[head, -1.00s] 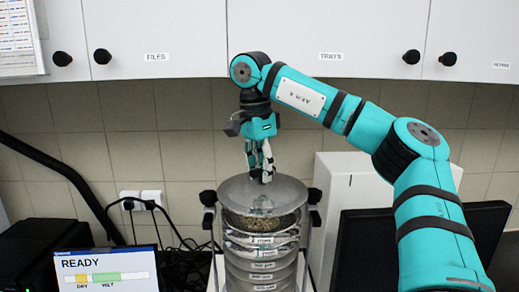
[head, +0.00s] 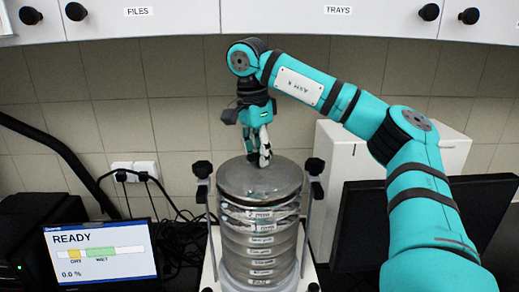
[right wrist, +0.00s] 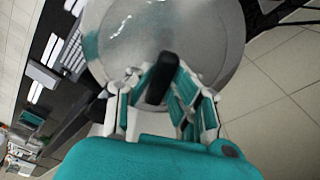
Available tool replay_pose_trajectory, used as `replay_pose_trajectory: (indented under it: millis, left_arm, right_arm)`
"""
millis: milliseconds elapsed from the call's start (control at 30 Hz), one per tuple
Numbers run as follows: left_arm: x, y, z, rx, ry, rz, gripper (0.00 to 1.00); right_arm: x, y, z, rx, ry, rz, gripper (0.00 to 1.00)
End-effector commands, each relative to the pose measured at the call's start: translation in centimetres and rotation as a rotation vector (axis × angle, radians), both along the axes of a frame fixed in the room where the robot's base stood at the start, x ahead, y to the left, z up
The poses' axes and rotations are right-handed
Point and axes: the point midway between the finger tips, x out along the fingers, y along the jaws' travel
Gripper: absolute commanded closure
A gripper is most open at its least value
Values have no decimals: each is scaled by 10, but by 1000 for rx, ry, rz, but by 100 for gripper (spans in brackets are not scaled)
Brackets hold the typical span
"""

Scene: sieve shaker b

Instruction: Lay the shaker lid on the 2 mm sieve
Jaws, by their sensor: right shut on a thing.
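The shaker lid (head: 240,179) is a round grey disc, level over the top of the sieve stack in the head view. My right gripper (head: 260,160) is above its middle, shut on its black knob; the knob (right wrist: 161,76) shows between the fingers in the right wrist view. There the lid (right wrist: 205,30) fills the upper middle. The stack of clear, labelled sieves (head: 262,240) stands upright under the lid. The top sieve's contents are mostly covered. Whether the lid's rim touches the top sieve all round I cannot tell. My left gripper is not in view.
Clamp rods with black knobs (head: 315,167) flank the stack closely on both sides. A screen reading READY (head: 100,255) stands at left. A white box (head: 345,165) and a dark monitor (head: 400,215) are at right. Cabinets (head: 290,15) hang above.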

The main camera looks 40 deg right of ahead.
Motion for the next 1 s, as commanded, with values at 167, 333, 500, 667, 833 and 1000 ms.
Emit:
replay_pose_trajectory:
  millis: [167, 333, 500, 667, 833, 1000]
  left_arm:
    - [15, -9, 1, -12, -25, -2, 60]
    - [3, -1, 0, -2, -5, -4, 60]
    - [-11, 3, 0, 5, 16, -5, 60]
    - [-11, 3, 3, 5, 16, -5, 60]
    - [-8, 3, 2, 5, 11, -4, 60]
    - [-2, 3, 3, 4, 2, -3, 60]
  right_arm:
    - [0, 0, 0, 1, -2, 0, 100]
    - [0, 0, 0, 1, -1, 0, 100]
    - [0, 0, 0, 1, -1, 0, 100]
    - [-1, 1, -1, 1, 0, 1, 100]
    - [-1, 1, -1, 1, -1, 0, 100]
    - [-1, 1, -2, 1, -1, 0, 100]
